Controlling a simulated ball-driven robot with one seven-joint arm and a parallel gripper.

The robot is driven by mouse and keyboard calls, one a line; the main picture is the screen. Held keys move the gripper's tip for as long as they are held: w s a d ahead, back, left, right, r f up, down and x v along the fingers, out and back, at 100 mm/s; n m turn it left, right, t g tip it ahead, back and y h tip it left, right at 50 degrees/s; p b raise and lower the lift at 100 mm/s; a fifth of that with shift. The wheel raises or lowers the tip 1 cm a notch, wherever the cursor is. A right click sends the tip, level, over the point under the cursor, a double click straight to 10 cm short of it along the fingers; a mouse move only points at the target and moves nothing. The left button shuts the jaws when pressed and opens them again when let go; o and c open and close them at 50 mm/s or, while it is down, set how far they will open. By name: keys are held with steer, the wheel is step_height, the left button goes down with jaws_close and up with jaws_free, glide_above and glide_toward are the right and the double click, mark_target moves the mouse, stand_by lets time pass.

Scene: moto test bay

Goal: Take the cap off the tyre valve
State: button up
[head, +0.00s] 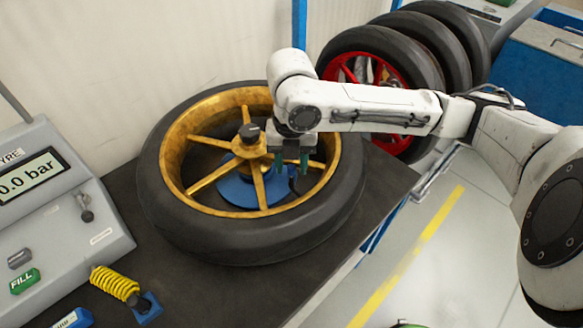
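The tyre (262,240) lies flat on its side on the dark bench, around a gold spoked rim (185,155). My gripper (291,166) points down over the right part of the rim. Its two green-tipped fingers stand apart, with no thing seen held between them. A small dark piece (293,183) shows just below and between the fingertips, inside the rim. It may be the capped valve, but it is too small to tell cap from stem. I cannot tell whether the fingers touch it.
A blue stand (234,192) is under the hub, with a dark knob (249,131) on top. A gauge box (60,215) reading 0.0 bar stands at left, near a coiled yellow hose (115,283). Red-rimmed wheels (400,50) stand behind my arm. The bench front is mostly clear.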

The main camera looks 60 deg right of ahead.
jaws_close()
steer(key=shift+r, duration=0.2)
stand_by(0.3)
